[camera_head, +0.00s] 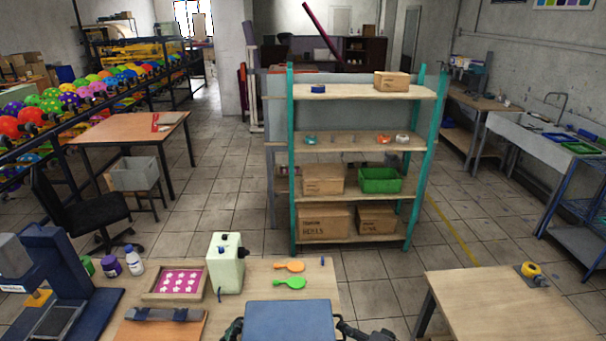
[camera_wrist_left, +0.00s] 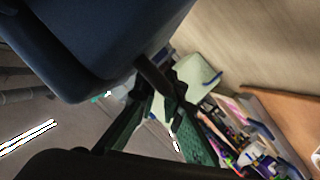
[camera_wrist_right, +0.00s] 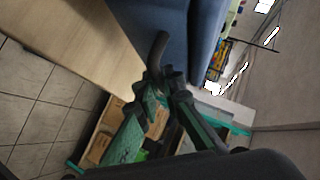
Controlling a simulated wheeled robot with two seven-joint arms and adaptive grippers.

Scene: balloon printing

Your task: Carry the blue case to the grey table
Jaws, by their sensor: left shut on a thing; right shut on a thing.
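The blue case (camera_head: 290,322) is at the bottom centre of the head view, in front of the near wooden table (camera_head: 325,290). My left gripper (camera_head: 233,328) is shut on the case's dark left handle; the left wrist view shows the case (camera_wrist_left: 100,45) and the handle (camera_wrist_left: 152,74). My right gripper (camera_head: 348,328) is shut on the right handle; the right wrist view shows that handle (camera_wrist_right: 157,52) beside the case (camera_wrist_right: 172,25). The case's underside is hidden in the head view. No plainly grey tabletop shows; a grey sink counter (camera_head: 535,150) stands at the right wall.
The near table holds a pale green canister (camera_head: 226,262), a pink printed tray (camera_head: 180,282), paddles (camera_head: 290,283) and bottles. Another wooden table (camera_head: 510,305) stands at front right. A teal-framed shelf (camera_head: 292,160) stands ahead. Tiled floor is free on both sides of the shelf.

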